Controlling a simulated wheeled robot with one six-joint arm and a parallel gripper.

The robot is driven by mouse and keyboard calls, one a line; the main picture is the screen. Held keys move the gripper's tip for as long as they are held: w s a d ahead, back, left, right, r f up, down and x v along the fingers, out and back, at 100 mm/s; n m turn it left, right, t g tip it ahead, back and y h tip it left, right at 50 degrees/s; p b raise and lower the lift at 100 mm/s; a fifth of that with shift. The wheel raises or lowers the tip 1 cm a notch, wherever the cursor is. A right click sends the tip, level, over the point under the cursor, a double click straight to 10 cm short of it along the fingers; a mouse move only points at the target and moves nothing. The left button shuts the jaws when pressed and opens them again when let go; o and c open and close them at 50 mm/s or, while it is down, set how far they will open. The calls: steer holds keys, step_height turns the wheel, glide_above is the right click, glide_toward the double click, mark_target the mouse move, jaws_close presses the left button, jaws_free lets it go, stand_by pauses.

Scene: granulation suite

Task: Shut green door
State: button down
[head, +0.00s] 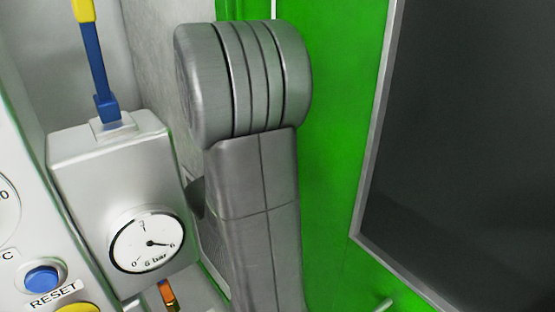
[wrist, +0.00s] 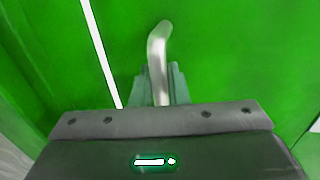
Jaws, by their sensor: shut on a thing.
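The green door (head: 335,180) fills the right of the head view, with a dark window in a grey frame. Its green surface (wrist: 235,60) also fills most of the wrist view. A pale bent handle (wrist: 159,42) stands out from the green surface. My gripper (wrist: 162,84) is shut on the lower part of this handle, which hides that part. In the head view my gripper is out of sight, and a short pale rod (head: 383,304) shows at the bottom edge. How far the door stands open I cannot tell.
At the left is a grey box with a pressure gauge (head: 147,241) and a blue and yellow lever (head: 96,62) above it. A panel with a blue RESET button (head: 43,279) stands at the lower left. My arm passes close beside the gauge box.

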steer(key=c, duration=1.5)
jaws_free()
steer(key=shift+r, duration=0.1)
step_height(320, 180, up, 10)
steer(key=shift+f+p, duration=0.1)
steer(key=shift+p, duration=0.3)
steer(key=shift+o, duration=0.2)
